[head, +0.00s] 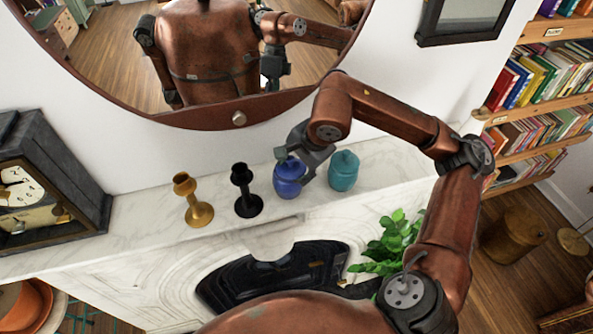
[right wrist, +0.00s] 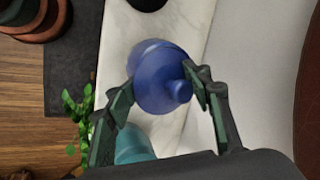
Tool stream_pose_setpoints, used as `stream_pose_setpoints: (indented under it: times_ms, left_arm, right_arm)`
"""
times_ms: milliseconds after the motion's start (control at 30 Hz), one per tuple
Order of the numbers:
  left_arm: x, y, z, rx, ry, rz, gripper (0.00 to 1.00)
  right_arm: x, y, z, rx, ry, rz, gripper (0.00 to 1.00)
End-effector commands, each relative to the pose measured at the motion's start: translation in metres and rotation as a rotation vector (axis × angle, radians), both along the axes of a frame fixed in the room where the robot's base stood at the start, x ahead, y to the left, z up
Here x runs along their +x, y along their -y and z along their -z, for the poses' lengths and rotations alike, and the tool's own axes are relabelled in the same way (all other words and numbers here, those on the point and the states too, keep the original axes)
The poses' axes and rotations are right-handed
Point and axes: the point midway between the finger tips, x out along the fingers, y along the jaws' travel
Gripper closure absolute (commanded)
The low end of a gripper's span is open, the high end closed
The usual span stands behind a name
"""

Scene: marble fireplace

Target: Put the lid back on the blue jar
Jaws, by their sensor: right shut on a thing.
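The blue jar (head: 289,188) stands upright on the white marble mantel (head: 140,228), and its body also shows in the right wrist view (right wrist: 158,55). My right gripper (head: 294,164) is over the jar's top from above, shut on the blue lid (right wrist: 160,96). The lid's round knob points toward the wrist camera, with one finger on each side of the lid. The lid is over the jar's mouth; I cannot tell whether it rests on the rim or hangs just above it, as the fingers hide part of the join. My left gripper is not directly in view.
A teal lidded jar (head: 344,171) stands close to the right of the blue jar. A black candlestick (head: 245,190) and a gold candlestick (head: 192,201) stand to the left. A clock (head: 45,190) is farther left. A round mirror (head: 239,118) hangs behind.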

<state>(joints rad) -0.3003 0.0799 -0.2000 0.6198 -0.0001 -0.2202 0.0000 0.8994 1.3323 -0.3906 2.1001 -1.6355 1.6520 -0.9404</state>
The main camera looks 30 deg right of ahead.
Motion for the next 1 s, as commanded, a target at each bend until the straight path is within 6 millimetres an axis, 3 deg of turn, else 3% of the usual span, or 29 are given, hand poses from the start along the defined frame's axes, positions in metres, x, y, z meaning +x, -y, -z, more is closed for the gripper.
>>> stream_pose_setpoints:
  times_ms: [1000]
  left_arm:
    - [0.001, 0.000, 0.003, 0.000, 0.001, 0.000, 0.66]
  right_arm:
    - [0.010, -0.004, 0.004, 0.001, -0.001, 0.000, 0.98]
